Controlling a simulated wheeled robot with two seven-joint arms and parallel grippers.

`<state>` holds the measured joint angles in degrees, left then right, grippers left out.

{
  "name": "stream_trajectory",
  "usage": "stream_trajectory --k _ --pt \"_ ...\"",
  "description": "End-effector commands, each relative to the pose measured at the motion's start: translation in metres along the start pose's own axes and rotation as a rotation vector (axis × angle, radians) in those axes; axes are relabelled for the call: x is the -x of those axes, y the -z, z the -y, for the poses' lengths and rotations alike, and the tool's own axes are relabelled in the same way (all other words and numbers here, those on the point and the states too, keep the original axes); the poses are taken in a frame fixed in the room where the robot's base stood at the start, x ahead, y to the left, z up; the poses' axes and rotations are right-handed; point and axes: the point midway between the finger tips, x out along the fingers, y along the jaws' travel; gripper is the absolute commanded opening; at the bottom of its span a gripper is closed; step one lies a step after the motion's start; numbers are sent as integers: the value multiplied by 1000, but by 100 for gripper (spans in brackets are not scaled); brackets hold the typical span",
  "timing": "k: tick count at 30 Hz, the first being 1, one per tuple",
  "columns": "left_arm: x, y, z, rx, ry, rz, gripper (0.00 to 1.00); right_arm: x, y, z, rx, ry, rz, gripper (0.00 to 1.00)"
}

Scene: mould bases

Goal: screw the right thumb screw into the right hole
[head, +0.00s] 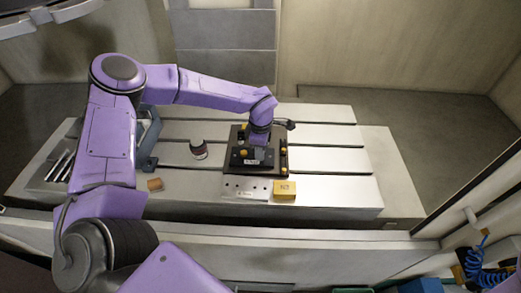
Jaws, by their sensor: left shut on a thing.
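The black mould base (232,168) lies on the slotted metal table, with a dark block (250,161) on it. Small yellow knobs, which look like thumb screw heads, show on it, one at the right edge (284,152). My left gripper (258,142) reaches in from the left and points down over the dark block. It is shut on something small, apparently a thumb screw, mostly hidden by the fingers. The holes under the gripper cannot be made out. My right gripper is not in view.
A yellow labelled block (284,190) and a light plate with holes (245,189) lie in front of the mould base. A dark round part (198,149) stands to its left. A small brown block (155,184) lies farther left. The table's right side (335,160) is clear.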

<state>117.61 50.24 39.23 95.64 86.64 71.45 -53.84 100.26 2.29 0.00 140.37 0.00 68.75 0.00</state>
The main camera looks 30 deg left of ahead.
Motion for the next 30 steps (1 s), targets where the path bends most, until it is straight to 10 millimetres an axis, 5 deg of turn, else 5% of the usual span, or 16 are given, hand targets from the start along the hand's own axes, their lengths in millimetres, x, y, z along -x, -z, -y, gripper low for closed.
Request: stream_trajectory --k 4,11,12,14,30 --pt "-4 1 4 -190 12 -3 0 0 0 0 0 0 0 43" --pt "-4 1 4 -212 12 -3 0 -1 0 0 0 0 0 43" --pt "-4 1 4 -212 12 -3 37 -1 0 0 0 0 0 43" --pt "-4 1 3 -211 10 -3 54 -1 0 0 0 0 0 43" --pt "0 0 1 -209 2 0 54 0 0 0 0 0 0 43"
